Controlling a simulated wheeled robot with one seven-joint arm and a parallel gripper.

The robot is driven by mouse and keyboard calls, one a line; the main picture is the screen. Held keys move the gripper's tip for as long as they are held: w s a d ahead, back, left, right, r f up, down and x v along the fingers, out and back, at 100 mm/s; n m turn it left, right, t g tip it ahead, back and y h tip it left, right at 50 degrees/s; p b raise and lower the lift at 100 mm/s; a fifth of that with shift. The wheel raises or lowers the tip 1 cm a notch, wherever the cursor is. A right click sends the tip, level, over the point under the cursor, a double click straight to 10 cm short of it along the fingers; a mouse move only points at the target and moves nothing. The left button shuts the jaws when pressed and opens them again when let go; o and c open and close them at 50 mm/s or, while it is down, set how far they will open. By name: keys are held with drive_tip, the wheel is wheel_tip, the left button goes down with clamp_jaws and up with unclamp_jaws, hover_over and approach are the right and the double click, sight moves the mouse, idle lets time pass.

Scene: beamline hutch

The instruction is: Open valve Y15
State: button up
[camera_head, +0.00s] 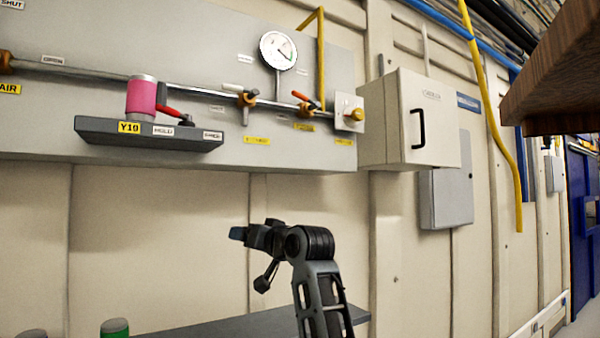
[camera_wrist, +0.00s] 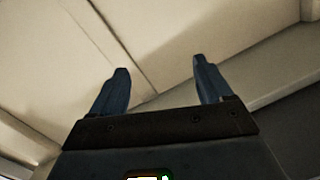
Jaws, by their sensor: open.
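A metal pipe (camera_head: 205,95) runs along a grey wall panel and carries several valves. A third red handle (camera_head: 172,112) shows beside a pink cylinder (camera_head: 141,97) on a dark shelf. Yellow tags (camera_head: 257,141) under the valves are too small to read, so I cannot tell which is Y15. My gripper (camera_head: 238,233) is below the panel, apart from the valves. In the wrist view its fingers (camera_wrist: 161,68) are open and empty.
A dark ledge (camera_head: 149,135) labelled Y19 or Y10 juts out below the pipe. A gauge (camera_head: 278,50), a yellow pipe (camera_head: 321,60) and a beige cabinet (camera_head: 425,120) are nearby. A brown board (camera_head: 560,75) hangs upper right. A lower shelf (camera_head: 230,328) lies below.

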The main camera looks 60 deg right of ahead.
drive_tip(key=s+d+r+h, duration=0.1)
drive_tip(key=s+d+r, duration=0.2)
drive_tip(key=r, duration=0.7)
drive_tip(key=s+d+r, duration=0.3)
drive_tip(key=r, duration=0.7)
drive_tip(key=h, duration=0.1)
approach(301, 96)
drive_tip(key=x, duration=0.3)
drive_tip(key=shift+m, duration=0.3)
drive_tip(key=p+x, duration=0.3)
drive_tip(key=x, duration=0.4)
drive_tip(key=shift+w+d, duration=0.15)
drive_tip(key=shift+w, duration=0.1)
drive_tip(key=shift+c, duration=0.4)
